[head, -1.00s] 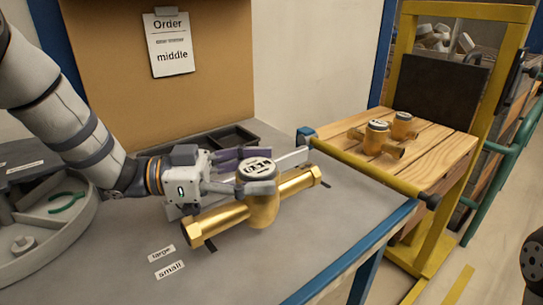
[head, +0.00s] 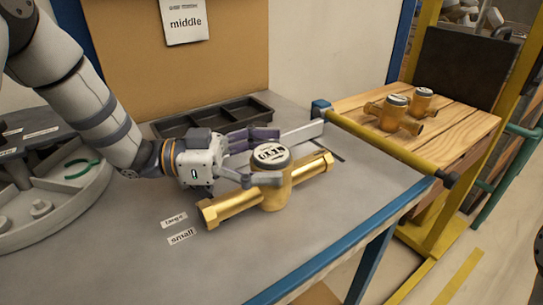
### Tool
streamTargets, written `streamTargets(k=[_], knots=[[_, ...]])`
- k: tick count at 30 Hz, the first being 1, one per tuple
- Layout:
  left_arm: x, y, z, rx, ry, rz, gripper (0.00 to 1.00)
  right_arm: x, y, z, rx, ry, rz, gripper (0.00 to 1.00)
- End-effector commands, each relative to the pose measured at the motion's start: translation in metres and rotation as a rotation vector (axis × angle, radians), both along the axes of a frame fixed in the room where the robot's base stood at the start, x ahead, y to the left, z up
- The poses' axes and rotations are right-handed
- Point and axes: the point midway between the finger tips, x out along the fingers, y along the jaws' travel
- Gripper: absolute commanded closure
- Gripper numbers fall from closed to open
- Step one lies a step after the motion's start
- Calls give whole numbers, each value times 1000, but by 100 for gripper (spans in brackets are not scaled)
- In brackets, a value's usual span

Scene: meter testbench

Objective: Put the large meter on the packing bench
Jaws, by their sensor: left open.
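The large meter (head: 272,190) is a brass body with a long horizontal pipe and a dark-rimmed round dial on top. It lies on the grey table (head: 300,245). My left gripper (head: 262,158) is open at the meter's left side, with one finger in front of the meter's upper body and the other behind it. Whether the fingers touch the meter cannot be told. The packing bench (head: 447,145) has a wooden slat top and stands to the right, past a yellow rail. My right gripper is not in view.
Two smaller brass meters (head: 395,113) (head: 422,102) stand on the packing bench. A black divided tray (head: 215,118) lies behind my left gripper. A yellow rail (head: 385,150) runs along the bench's near edge. Labels (head: 181,236) lie on the table. A round grey tray (head: 60,190) is at left.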

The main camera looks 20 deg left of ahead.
Motion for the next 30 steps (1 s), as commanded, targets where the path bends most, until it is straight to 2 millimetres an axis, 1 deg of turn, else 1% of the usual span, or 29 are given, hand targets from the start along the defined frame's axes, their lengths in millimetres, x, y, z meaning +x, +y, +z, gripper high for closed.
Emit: streamTargets(k=[6, 9, 13, 15, 18, 30], knots=[[-17, 55, 0, -1, 2, 7, 22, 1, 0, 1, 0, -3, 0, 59], [-25, 79, -1, 1, 1, 5, 22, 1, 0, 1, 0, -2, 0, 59], [-31, 100, -1, -1, 2, 4, 22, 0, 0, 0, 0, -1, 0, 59], [-34, 106, -1, 0, 2, 2, 22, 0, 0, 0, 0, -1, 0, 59], [-35, 110, -1, -1, 3, 0, 22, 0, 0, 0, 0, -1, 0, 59], [-35, 109, -1, -1, 2, 1, 22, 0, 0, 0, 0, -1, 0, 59]])
